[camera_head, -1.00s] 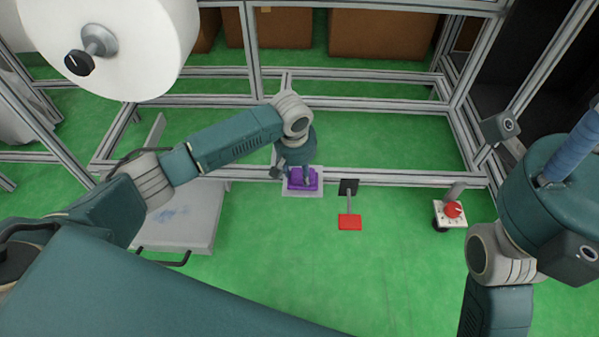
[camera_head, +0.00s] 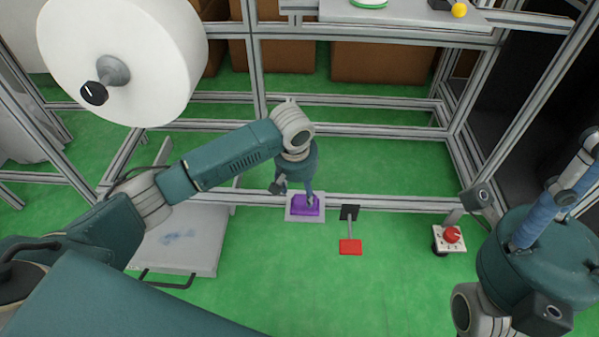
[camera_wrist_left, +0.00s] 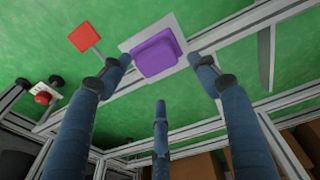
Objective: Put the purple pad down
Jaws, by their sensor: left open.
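The purple pad (camera_head: 306,205) lies on a light grey square plate (camera_head: 290,215) by the frame's lower rail. My left gripper (camera_head: 308,192) is just above it in the head view and hides part of it. In the left wrist view the purple pad (camera_wrist_left: 156,52) sits on the pale plate (camera_wrist_left: 181,38), with the blue fingers of my left gripper (camera_wrist_left: 160,72) spread apart. The left gripper is open and empty. My right gripper (camera_head: 545,212) is at the right of the head view, its blue fingers partly seen; I cannot tell its opening.
A red paddle (camera_head: 350,246) on a thin stem and a red knob on a white box (camera_head: 450,238) are to the right. A large white roll (camera_head: 125,60) is at upper left. Green floor in front is clear.

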